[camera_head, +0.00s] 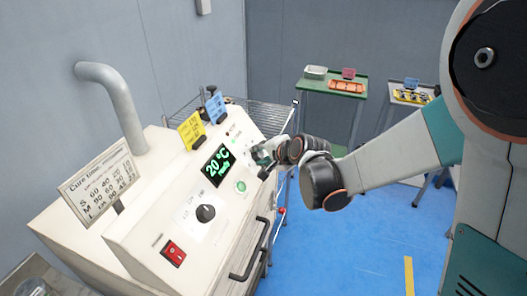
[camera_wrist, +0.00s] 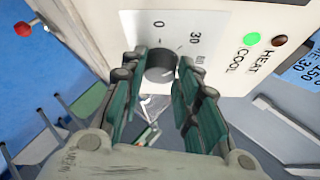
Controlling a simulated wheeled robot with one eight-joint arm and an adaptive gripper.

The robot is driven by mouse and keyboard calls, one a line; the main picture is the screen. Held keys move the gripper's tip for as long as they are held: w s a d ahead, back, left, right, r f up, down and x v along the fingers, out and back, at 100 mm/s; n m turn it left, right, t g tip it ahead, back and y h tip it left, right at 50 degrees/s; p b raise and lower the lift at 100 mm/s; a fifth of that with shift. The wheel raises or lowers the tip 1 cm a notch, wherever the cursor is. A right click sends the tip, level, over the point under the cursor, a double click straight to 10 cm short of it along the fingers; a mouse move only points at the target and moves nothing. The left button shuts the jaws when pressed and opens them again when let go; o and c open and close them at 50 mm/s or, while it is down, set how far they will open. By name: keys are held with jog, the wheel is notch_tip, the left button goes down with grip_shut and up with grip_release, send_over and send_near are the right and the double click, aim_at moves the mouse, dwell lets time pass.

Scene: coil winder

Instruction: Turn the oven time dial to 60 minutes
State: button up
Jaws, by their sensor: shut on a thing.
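The oven (camera_head: 150,215) is a cream cabinet with a sloped control panel, at left in the head view. The time dial (camera_wrist: 160,66) is a dark round knob on a white plate in the wrist view. The marks 0 and 30 and a partly hidden mark show around it. My gripper (camera_wrist: 161,72) is shut on the dial, one green finger pair on each side. In the head view my gripper (camera_head: 262,156) is at the panel's right side and hides the dial. The dial's pointer cannot be made out.
The panel has a lit display (camera_head: 219,165) reading 20 °C, another black knob (camera_head: 205,213), a green button (camera_head: 240,186) and a red switch (camera_head: 174,253). A cure-time sign (camera_head: 100,182) stands at left. The oven handle (camera_head: 250,250) sticks out below. Blue floor is clear at right.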

jog(key=m, duration=0.1)
jog(key=m+g+h+p, duration=0.1)
jog(key=m, duration=0.1)
jog(key=shift+w+a+r+g+p, duration=0.1)
jog(key=shift+w+r+g+p, duration=0.05)
jog(key=shift+r+g+p, duration=0.15)
jog(key=shift+w+m+g+h+p, duration=0.1)
jog(key=shift+m+g+h+p, duration=0.3)
jog(key=shift+m, duration=0.65)
jog(key=shift+w+m+g+h+p, duration=0.15)
jog(key=shift+m+g+p, duration=0.35)
jog(key=shift+m, duration=0.55)
jog(key=o, duration=1.1)
